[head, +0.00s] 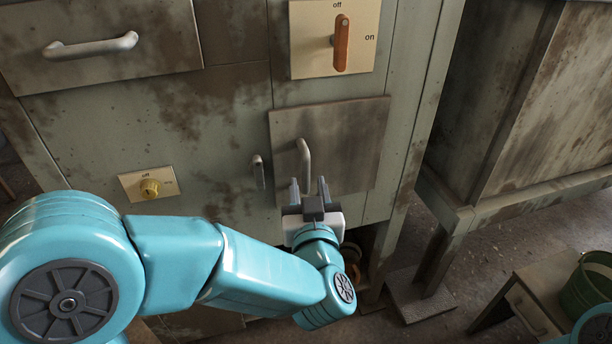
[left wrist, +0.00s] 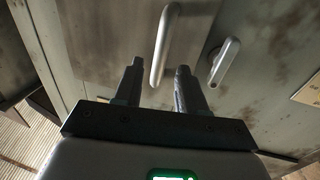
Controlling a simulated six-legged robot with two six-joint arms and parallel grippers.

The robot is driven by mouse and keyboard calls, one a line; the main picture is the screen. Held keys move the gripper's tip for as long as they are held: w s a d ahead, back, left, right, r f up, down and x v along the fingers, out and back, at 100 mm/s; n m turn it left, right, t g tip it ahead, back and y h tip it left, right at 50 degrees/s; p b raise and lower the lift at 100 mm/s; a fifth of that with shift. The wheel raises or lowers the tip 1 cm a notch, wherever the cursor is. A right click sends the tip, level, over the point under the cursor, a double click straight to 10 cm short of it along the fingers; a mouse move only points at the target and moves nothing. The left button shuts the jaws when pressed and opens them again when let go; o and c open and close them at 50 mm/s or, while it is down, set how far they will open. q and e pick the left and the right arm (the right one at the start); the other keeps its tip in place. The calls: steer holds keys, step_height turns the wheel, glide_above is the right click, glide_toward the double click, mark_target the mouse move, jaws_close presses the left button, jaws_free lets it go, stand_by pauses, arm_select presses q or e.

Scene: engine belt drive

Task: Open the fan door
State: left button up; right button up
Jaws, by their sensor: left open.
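The fan door appears to be the flat grey metal panel (head: 350,140) on the cabinet front, and it looks closed. Its upright bar handle (head: 304,160) is near its left edge; the handle also shows in the left wrist view (left wrist: 168,35). A small lever-like latch (head: 259,172) is just left of the panel and shows in the left wrist view (left wrist: 224,62). My left gripper (head: 309,184) is open below the handle. In the left wrist view, the handle's lower end appears between the fingers (left wrist: 160,68); I cannot tell whether they touch it. My right gripper is not in view.
An orange switch (head: 341,45) is on a plate above the door. A yellow knob (head: 150,188) and a drawer handle (head: 90,46) are to the left. A dark opening lies below the door. A bench (head: 560,195) and green bucket (head: 590,285) stand at right.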

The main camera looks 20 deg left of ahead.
mark_target(307, 175)
arm_select(q)
steer(key=x, duration=0.5)
steer(key=shift+w, duration=0.1)
steer(key=shift+c, duration=0.4)
jaws_close()
